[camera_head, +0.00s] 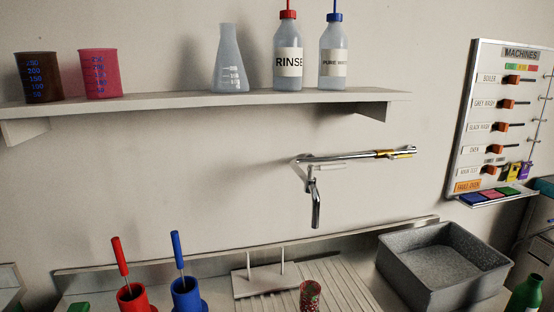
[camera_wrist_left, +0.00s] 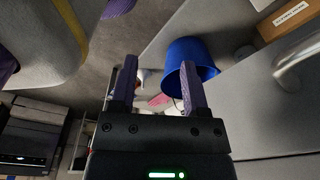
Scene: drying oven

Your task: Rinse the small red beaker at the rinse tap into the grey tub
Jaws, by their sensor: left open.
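A small red speckled beaker (camera_head: 310,295) stands at the bottom edge of the head view, on the ribbed drainboard; its lower part is cut off. The chrome rinse tap (camera_head: 316,200) comes out of the wall above, its spout hanging down over the area behind the beaker. The grey tub (camera_head: 400,270) stands right of the drainboard, and its visible inside looks empty. My left gripper (camera_wrist_left: 158,72) shows only in the left wrist view, with its two purple fingers apart and nothing between them. It is away from the beaker. My right gripper is not in view.
A wall shelf (camera_head: 220,99) holds a brown beaker (camera_head: 37,78), a pink beaker (camera_head: 99,74), a flask (camera_head: 229,62) and two bottles. Red (camera_head: 133,298) and blue (camera_head: 186,295) pots with sticks stand left of a pegged rack (camera_head: 266,279). A blue bin (camera_wrist_left: 190,62) is beyond my left fingers.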

